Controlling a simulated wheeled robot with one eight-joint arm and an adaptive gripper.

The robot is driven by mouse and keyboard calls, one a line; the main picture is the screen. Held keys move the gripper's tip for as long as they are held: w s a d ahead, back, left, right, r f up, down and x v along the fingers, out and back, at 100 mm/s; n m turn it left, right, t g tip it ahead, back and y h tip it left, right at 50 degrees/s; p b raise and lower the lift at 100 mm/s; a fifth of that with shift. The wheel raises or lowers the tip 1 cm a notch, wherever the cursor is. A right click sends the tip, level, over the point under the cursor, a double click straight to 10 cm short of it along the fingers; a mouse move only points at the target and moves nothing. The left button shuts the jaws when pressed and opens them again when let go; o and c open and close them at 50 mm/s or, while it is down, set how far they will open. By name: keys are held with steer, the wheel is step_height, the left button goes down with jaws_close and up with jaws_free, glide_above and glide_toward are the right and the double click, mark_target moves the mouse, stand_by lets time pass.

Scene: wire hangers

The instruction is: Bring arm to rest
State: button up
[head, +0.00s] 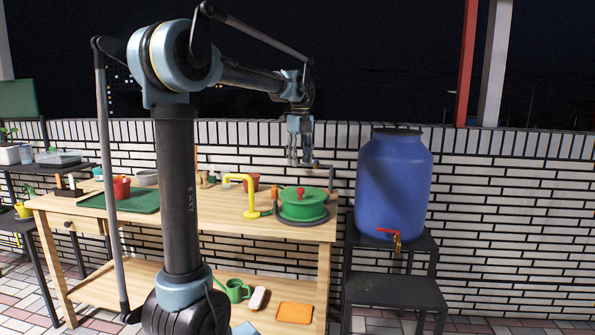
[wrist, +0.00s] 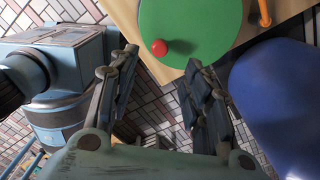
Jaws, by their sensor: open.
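My gripper (head: 301,148) is raised above the right end of the wooden table in the head view, fingers pointing down. It is open and empty, above and apart from the green pot (head: 303,203) with its red knob. In the wrist view the two fingers of my gripper (wrist: 155,78) are spread apart, with tiled floor between them. The green lid (wrist: 190,30) and its red knob (wrist: 159,47) lie beyond the fingertips. My arm stands raised and bent in the head view.
A blue barrel (head: 393,185) with a red-handled tap stands on a dark stand right of the table (head: 215,222); it is also close in the wrist view (wrist: 275,105). A yellow faucet (head: 249,195) and green tray (head: 143,201) are on the table. A brick wall is behind.

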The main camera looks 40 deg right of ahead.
steer(key=shift+r, duration=0.5)
